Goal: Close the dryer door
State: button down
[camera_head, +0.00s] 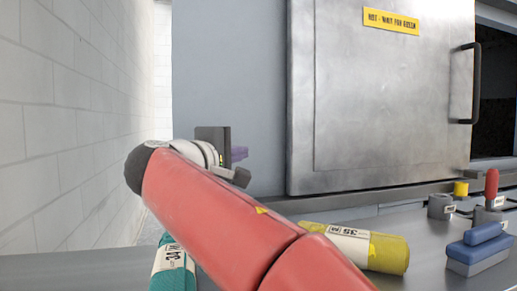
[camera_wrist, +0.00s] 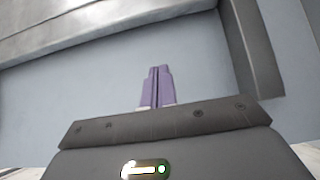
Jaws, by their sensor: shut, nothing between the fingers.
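The dryer door (camera_head: 385,100) is a large brushed-metal panel in the head view, with a yellow label and a black vertical handle (camera_head: 468,84) on its right side. A dark opening (camera_head: 496,110) shows to the right of the door. My gripper (camera_head: 241,153) is left of the door's lower left edge, in front of the grey-blue wall panel and apart from the handle. Its purple fingers are shut together and empty in the wrist view (camera_wrist: 158,72), pointing at a plain grey-blue surface. Part of the gripper is hidden by my red arm.
A yellow roll (camera_head: 388,252) and a teal roll (camera_head: 173,270) lie on the grey counter. A blue block (camera_head: 480,246), a red-handled item (camera_head: 491,185) and a grey cup-like item (camera_head: 440,206) stand at right. A white block wall (camera_head: 70,120) bounds the left.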

jog(key=p+x, duration=0.1)
jog(key=x, duration=0.9)
jog(key=shift+w+d+r+p, duration=0.1)
jog(key=shift+d+p, duration=0.2)
jog(key=shift+p, duration=0.1)
jog(key=d, duration=0.3)
jog(key=shift+w, duration=0.35)
jog(key=shift+d, duration=0.15)
jog(key=shift+w, duration=0.1)
